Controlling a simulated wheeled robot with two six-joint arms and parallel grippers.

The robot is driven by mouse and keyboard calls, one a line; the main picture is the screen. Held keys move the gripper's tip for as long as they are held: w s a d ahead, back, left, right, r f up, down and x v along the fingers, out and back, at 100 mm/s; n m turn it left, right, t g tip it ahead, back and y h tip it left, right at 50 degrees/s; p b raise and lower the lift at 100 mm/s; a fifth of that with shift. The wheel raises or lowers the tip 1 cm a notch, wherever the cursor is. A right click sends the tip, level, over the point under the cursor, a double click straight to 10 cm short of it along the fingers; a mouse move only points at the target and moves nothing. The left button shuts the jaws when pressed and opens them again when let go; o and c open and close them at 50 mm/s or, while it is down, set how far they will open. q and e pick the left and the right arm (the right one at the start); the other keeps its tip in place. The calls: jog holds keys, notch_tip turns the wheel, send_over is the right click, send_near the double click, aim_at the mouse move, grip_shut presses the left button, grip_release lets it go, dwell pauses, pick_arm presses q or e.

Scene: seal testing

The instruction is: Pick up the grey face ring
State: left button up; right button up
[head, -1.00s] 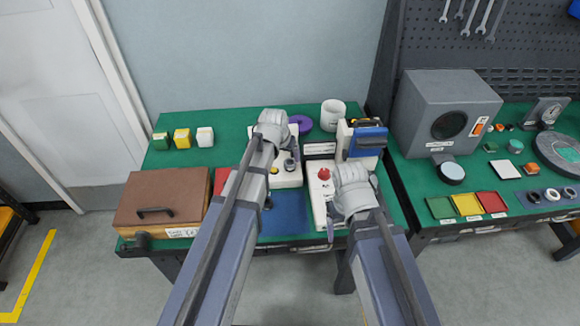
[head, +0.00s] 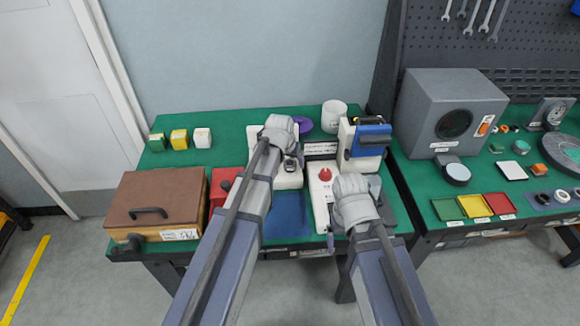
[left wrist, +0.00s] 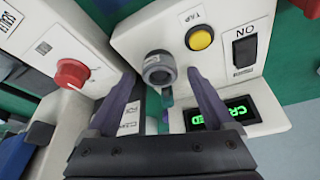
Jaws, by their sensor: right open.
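A short grey ring with a hollow centre (left wrist: 158,68) stands on the white tester in the left wrist view. I take it for the grey face ring. In the head view it is small and dark (head: 290,164), beside my left gripper. My left gripper (left wrist: 160,77) is open, with its two dark fingers on either side of the ring and nothing visibly clamped. I cannot tell whether the fingers touch it. My right gripper (head: 352,208) is over the white box with the red knob; its fingers are mostly hidden, and it appears empty.
The tester carries a yellow button (left wrist: 199,38), a black switch (left wrist: 244,52) and a lit green display (left wrist: 223,114). A red knob (left wrist: 71,73) is on the neighbouring box. A brown case (head: 158,196) stands at left, and a blue-topped device (head: 368,138) at back right.

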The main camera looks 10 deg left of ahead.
pick_arm(q)
grip_shut()
dwell(0.5)
jog(key=shift+r, duration=0.1)
notch_tip(320, 180, up, 14)
jog(key=p, duration=1.4)
